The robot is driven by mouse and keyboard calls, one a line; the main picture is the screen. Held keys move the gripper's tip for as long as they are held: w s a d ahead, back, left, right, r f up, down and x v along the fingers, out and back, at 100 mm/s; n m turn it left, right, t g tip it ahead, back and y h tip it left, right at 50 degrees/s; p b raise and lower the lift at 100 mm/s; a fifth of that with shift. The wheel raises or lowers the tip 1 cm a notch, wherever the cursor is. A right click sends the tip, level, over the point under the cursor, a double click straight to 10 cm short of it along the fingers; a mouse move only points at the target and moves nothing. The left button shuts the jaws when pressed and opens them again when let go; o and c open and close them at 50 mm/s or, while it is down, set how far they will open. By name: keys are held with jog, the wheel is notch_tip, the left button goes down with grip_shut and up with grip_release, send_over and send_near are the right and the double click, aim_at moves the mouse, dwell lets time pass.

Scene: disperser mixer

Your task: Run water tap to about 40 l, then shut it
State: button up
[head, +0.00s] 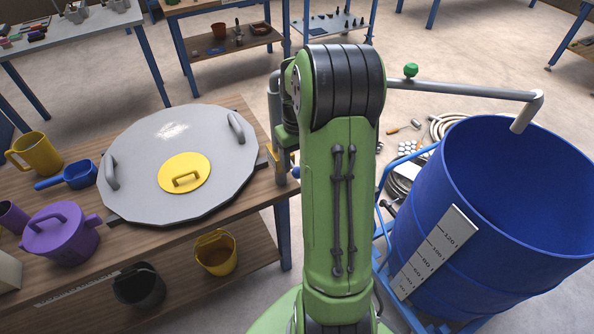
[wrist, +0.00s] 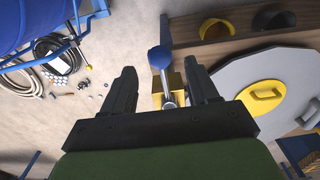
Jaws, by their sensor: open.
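The pipe (head: 460,88) with a green knob (head: 410,70) runs right to a spout (head: 525,115) over the open blue drum (head: 420,225). No stream shows below the spout. A white scale (head: 436,255) with litre marks is on the drum's side; no clear water level shows. A lever with a blue ball (wrist: 159,56) on a metal stem and yellow base stands at the table edge; its ball also shows in the head view (head: 295,172). My gripper (wrist: 158,68) is open, a finger on either side of the lever, apart from it. The arm hides it in the head view.
A wooden table (head: 248,112) on the left bears a big grey lid (head: 130,140) with a yellow hatch, a purple pot and a yellow jug. Hoses (head: 450,122) and small parts lie on the floor beside the drum. Open floor lies beyond.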

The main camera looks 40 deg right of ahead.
aim_at(298, 169)
notch_tip(298, 169, down, 4)
grip_shut()
dwell(0.5)
